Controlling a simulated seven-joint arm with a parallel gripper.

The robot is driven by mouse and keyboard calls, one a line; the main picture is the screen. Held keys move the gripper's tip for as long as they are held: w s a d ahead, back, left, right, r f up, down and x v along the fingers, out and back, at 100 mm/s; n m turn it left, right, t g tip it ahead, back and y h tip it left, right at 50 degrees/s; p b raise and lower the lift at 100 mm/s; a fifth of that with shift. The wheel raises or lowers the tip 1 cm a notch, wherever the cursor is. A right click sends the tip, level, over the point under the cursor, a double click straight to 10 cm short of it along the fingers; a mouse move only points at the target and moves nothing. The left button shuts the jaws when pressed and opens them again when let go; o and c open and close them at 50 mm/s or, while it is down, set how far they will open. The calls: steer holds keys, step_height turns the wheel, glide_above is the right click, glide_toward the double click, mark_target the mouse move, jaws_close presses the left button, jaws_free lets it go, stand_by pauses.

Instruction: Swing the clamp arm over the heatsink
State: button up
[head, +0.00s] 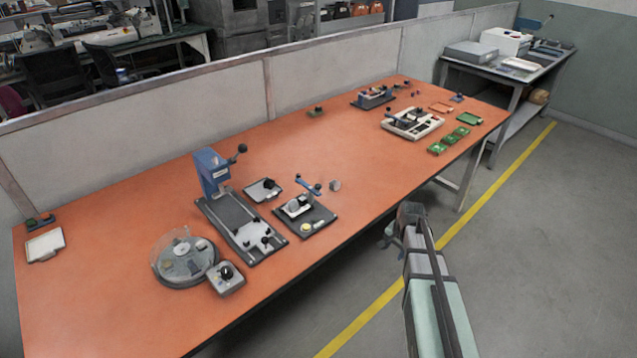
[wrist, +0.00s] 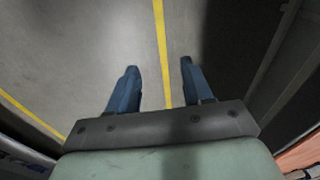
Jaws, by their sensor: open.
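A dark fixture plate (head: 318,221) lies on the orange table near its front edge. A blue clamp arm (head: 307,185) with dark ends stands at its back side. A pale block with a dark part (head: 297,205), which may be the heatsink, sits on the plate in front of the arm. The blue arm appears beside and behind the block, not across it. My gripper (head: 391,238) is in front of the table, to the right of the fixture and apart from it. In the wrist view my gripper (wrist: 159,66) is open and empty, with bare floor beyond its fingers.
A blue lever press (head: 213,172) stands left of the fixture, with a round turntable (head: 184,261) and a small knob box (head: 226,278) nearby. A small grey round piece (head: 335,185) lies just right of the clamp arm. The table's middle is clear; green boards (head: 437,148) lie farther right.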

steer(key=w+r+m+t, duration=0.2)
steer(key=w+r, duration=0.6)
steer(key=r, duration=0.4)
steer(key=m+g, duration=0.1)
steer(key=g, duration=0.1)
glide_toward(318, 185)
steer(key=shift+y, duration=0.3)
steer(key=x, duration=0.9)
steer(key=shift+w+d, duration=0.1)
steer(key=shift+d, duration=0.15)
jaws_close()
